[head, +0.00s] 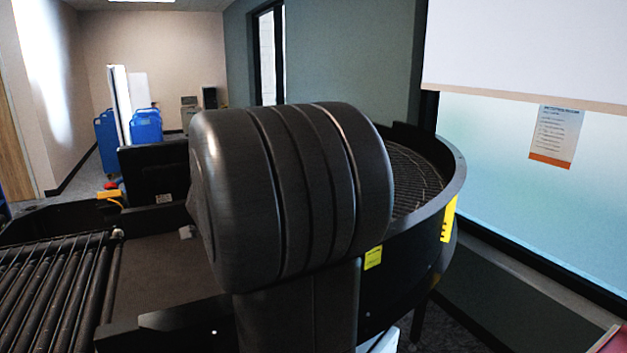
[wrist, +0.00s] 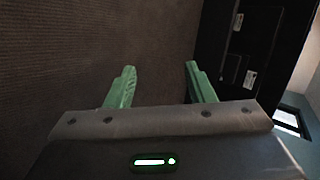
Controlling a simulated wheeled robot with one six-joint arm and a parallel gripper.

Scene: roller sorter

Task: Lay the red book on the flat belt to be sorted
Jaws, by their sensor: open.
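My gripper (wrist: 161,68) shows in the wrist view with its two green fingers apart and nothing between them. It faces a brown, fine-textured surface (wrist: 75,60); I cannot tell whether this is the belt. In the head view the flat belt (head: 150,272) is a dark, smooth stretch left of the large dark arm part, which hides much of the sorter. No red book can be made out for certain. A red sliver (head: 613,342) shows at the bottom right corner of the head view, too cut off to identify.
Rollers (head: 50,295) lie left of the belt. A curved roller section (head: 412,180) with a raised black rim bends away at right. A black box (head: 155,170) stands behind the belt. Blue carts (head: 146,127) stand farther back. A black panel (wrist: 232,60) stands right in the wrist view.

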